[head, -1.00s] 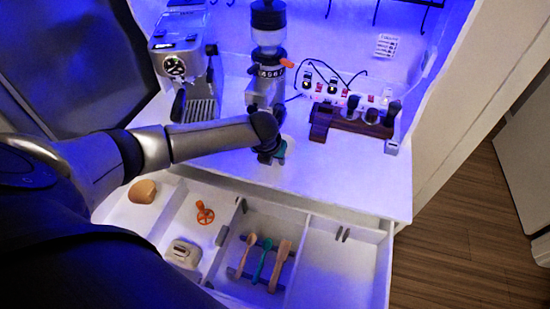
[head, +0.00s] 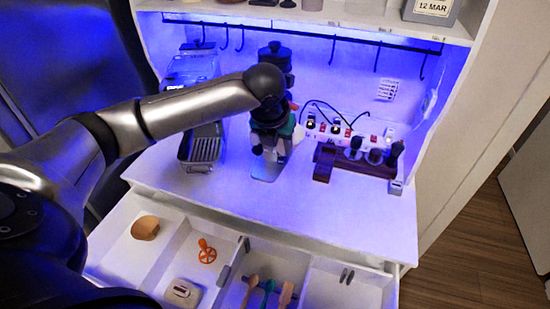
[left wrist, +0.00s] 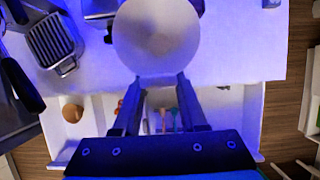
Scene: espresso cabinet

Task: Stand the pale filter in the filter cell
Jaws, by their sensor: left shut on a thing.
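The pale filter (left wrist: 157,38) fills the upper middle of the left wrist view as a round, whitish disc. My left gripper (left wrist: 159,80) is shut on its near edge, with a finger at each side. In the head view my left gripper (head: 270,145) is up in front of the grinder, over the counter; I cannot make the filter out clearly there. The open drawer (head: 165,200) lies below with several cells. One right-hand cell (head: 345,290) shows bare floor and a small dark slotted holder at its back. No label shows which is the filter cell.

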